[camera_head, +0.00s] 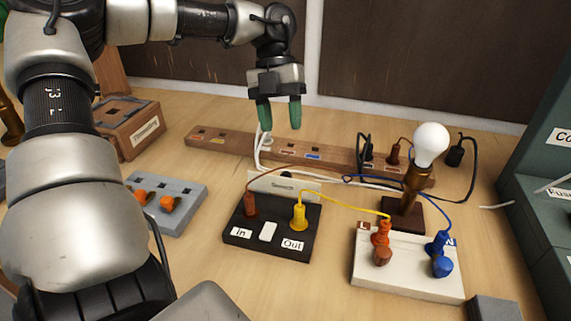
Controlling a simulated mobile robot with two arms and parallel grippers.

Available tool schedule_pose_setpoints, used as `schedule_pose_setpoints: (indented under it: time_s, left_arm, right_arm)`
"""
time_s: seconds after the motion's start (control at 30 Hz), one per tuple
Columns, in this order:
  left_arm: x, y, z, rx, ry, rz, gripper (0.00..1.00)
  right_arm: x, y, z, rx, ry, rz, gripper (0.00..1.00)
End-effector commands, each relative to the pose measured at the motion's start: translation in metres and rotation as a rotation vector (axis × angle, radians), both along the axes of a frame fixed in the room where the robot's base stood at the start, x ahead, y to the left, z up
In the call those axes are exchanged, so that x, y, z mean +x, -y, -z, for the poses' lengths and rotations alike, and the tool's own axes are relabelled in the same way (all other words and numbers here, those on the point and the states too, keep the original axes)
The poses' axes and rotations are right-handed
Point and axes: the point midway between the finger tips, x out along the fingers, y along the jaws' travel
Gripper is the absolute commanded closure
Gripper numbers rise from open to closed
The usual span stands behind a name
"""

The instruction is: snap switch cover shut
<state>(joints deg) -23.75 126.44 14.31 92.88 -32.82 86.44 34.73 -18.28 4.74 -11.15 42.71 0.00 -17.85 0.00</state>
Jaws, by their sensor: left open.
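The switch is a black box (262,257) in the middle of the table, labelled In and Out. A brown plug (251,206) and a yellow plug (299,217) stand in it, with a small white rocker (268,232) in front. A cream cover (270,184) stands raised along the box's back edge, so the top of the box is uncovered. My left gripper (280,116) is open and empty, with green fingertips pointing down. It hangs above and behind the cover, apart from it. My right gripper is not in view.
A lit bulb on a stand (431,143) and a cream terminal block (400,278) with red and blue plugs are at right. A long wooden strip (220,142) lies behind. A grey block (185,190) with orange knobs is left. Wires cross behind and right of the switch.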

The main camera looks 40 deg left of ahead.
Motion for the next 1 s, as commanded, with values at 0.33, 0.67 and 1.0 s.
schedule_pose_setpoints:
  time_s: [0.33,0.67,1.0]
  left_arm:
    - [-0.016,0.024,0.059,-0.003,-0.004,0.002,0.52]
    - [-0.021,0.034,0.082,-0.002,0.000,0.001,0.52]
    - [-0.021,0.034,0.082,-0.002,0.000,0.001,0.68]
  right_arm:
    - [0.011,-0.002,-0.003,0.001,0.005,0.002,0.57]
    - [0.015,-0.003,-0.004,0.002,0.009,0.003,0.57]
    - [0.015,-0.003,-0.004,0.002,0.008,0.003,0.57]
